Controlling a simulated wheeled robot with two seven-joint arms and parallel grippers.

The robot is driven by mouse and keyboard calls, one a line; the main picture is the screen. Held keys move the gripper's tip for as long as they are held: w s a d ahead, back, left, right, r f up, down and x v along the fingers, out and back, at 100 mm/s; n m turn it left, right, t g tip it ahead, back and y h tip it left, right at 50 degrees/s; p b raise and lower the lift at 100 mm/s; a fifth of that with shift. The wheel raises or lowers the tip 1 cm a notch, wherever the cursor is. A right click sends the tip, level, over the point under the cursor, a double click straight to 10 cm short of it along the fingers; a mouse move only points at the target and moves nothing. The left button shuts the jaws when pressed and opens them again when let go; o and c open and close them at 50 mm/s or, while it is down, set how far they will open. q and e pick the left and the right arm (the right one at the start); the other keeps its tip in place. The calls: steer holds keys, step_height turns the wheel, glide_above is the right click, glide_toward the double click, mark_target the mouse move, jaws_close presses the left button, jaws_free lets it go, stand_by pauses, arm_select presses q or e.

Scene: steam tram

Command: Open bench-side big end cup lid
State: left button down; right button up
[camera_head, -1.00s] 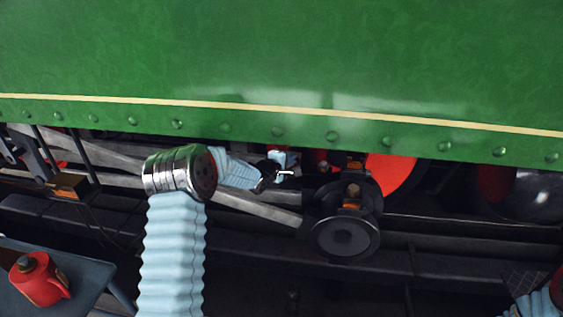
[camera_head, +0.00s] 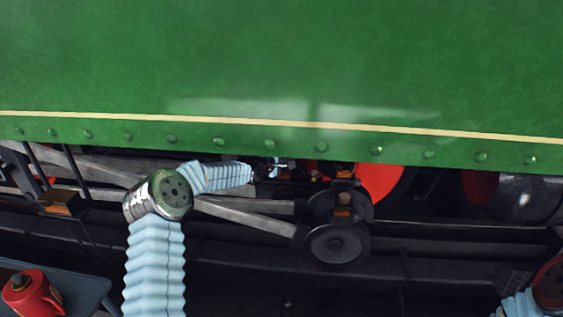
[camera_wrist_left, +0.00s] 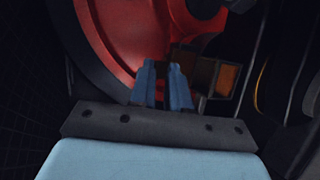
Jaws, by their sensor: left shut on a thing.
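My left gripper (camera_head: 281,163) reaches in under the green panel's lower edge and is largely hidden there. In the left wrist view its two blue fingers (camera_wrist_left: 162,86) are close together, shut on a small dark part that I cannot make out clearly. Just right of the fingers is a brass-orange block in a dark frame (camera_wrist_left: 227,79). In the head view, orange-brown pieces (camera_head: 344,198) sit on the dark round crank parts (camera_head: 336,243), to the right of the gripper. I cannot tell the cup lid's position. My right gripper is not in view.
The green riveted panel (camera_head: 280,70) overhangs the rods. A red wheel (camera_wrist_left: 110,40) is close behind the fingers. Grey rods (camera_head: 245,215) run below my left forearm. A red can (camera_head: 33,293) stands on a grey bench (camera_head: 85,292) at lower left.

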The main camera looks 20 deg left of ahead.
arm_select(q)
steer(key=shift+w+r, duration=0.15)
steer(key=shift+r, duration=0.15)
steer(key=c, duration=1.3)
jaws_free()
steer(key=shift+f, duration=0.3)
steer(key=v, duration=1.4)
steer(key=shift+b, duration=0.45)
